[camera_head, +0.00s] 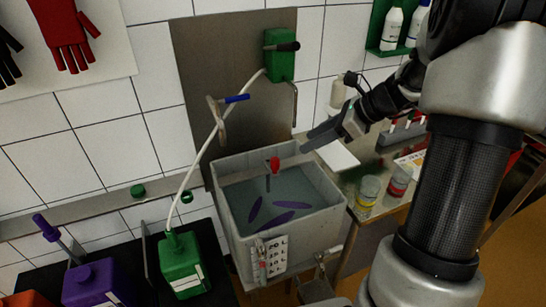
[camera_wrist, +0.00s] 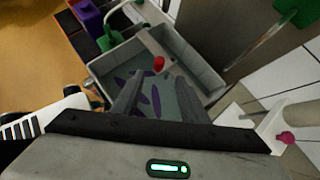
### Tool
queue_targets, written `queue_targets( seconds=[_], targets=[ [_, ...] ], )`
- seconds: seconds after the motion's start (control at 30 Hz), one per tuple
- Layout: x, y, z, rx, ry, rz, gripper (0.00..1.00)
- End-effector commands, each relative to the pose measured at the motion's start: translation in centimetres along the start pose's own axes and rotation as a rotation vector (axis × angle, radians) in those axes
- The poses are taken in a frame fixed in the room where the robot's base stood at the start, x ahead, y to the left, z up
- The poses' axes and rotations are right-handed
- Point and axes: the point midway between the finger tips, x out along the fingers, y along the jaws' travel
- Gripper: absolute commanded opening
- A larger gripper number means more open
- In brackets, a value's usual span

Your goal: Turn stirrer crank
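The stirrer crank shows a red knob (camera_head: 275,163) on a thin upright rod at the back of a grey vat (camera_head: 228,205). In the wrist view the red knob (camera_wrist: 158,63) appears just beyond my fingertips, near the vat's edge. My gripper (camera_head: 310,140) is to the right of the knob and higher, pointing left, apart from it. In the wrist view my gripper (camera_wrist: 153,76) has its two fingers spread with nothing between them. The vat holds bluish liquid with several purple shapes. The crank's lower end is hidden in the liquid.
A metal back plate (camera_head: 190,60) stands behind the vat, carrying a green box (camera_head: 280,66). A blue-handled lever (camera_head: 236,98) and white hose rise at the left. Green (camera_head: 182,265) and purple (camera_head: 95,285) canisters stand front left. Jars (camera_head: 368,188) stand on the right bench.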

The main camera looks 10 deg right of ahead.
Motion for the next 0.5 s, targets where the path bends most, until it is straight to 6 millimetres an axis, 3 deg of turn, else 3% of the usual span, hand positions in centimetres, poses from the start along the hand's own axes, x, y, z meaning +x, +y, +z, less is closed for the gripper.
queue_targets(
  seconds=[0.5],
  targets=[
    [11.4, 0.2, -0.1, -0.002, 0.002, 0.006, 0.4]
  ],
)
